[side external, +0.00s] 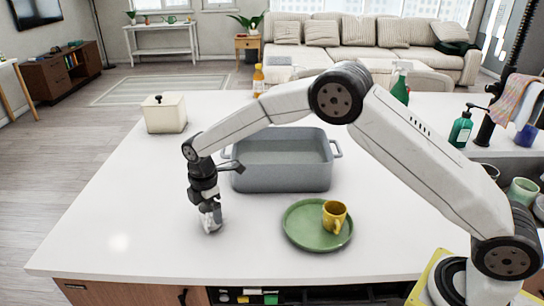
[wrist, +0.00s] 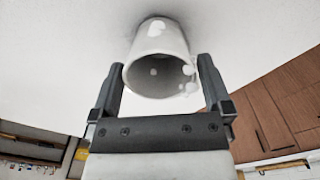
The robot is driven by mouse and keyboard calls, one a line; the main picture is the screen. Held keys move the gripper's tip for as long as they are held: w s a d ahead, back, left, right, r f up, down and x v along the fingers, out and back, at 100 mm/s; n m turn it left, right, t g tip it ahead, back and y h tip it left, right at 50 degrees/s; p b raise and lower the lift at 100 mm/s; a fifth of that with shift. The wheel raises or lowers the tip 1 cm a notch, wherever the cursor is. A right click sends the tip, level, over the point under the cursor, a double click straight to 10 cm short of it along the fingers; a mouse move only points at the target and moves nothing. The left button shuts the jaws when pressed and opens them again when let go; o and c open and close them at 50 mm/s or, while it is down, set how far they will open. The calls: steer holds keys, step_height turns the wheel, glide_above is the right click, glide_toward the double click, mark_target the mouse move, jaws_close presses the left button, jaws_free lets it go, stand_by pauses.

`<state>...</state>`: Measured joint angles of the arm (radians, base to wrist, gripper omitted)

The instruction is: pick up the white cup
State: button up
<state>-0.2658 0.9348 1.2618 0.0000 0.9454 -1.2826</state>
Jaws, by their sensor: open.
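The white cup (side external: 211,222) stands on the white countertop near its front left, partly hidden by my gripper in the side view. In the wrist view the cup (wrist: 157,50) is pale with lighter spots, its mouth facing the camera and its handle at the right. My gripper (side external: 209,206) points down right over the cup. In the wrist view my gripper (wrist: 160,68) is open, with one finger on each side of the cup. A gap shows at the left finger; the right finger is close to the handle, and contact there cannot be told.
A grey basin (side external: 282,178) stands behind and right of the cup. A green plate (side external: 300,228) with a yellow cup (side external: 333,215) lies to the right. A cream box (side external: 165,114) stands at the back left. The counter left of the cup is clear.

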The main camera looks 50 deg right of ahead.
mark_target(210, 217)
steer(key=shift+f, duration=1.6)
steer(key=c, duration=1.1)
